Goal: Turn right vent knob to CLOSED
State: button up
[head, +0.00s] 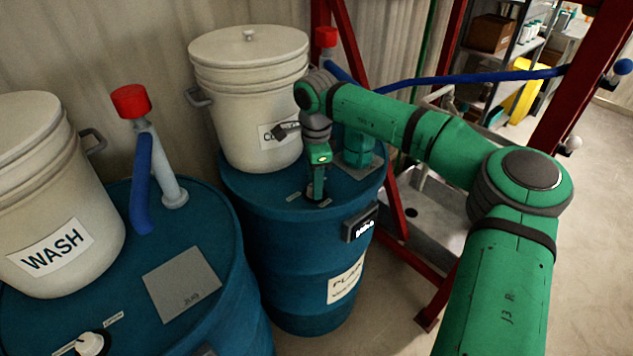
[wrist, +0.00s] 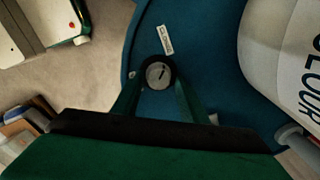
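The right vent knob (wrist: 158,74) is a round pale knob with a dark rim and a small dark mark on its face, on the blue drum lid (wrist: 142,45). A white CLOSED label (wrist: 165,40) lies above it in the wrist view. A second pale tag (wrist: 213,118) is partly hidden by a finger. My gripper (head: 317,194) points down at the right drum's lid in the head view and hides the knob there. In the wrist view its two green fingers reach to either side of the knob. I cannot tell whether they press on it.
A white lidded bucket (head: 246,80) stands on the same drum, close behind my gripper. The left drum (head: 215,235) carries a WASH bucket (head: 60,195), a red-capped pipe (head: 131,101) and another knob (head: 92,343). Red frame posts (head: 440,305) stand at right.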

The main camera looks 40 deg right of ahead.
jog(key=shift+o, duration=0.2)
jog(key=shift+s, duration=0.1)
notch_tip(320, 180, up, 11)
jog(key=shift+s+f, duration=0.15)
dwell(0.4)
jog(key=shift+a, duration=0.1)
dwell(0.4)
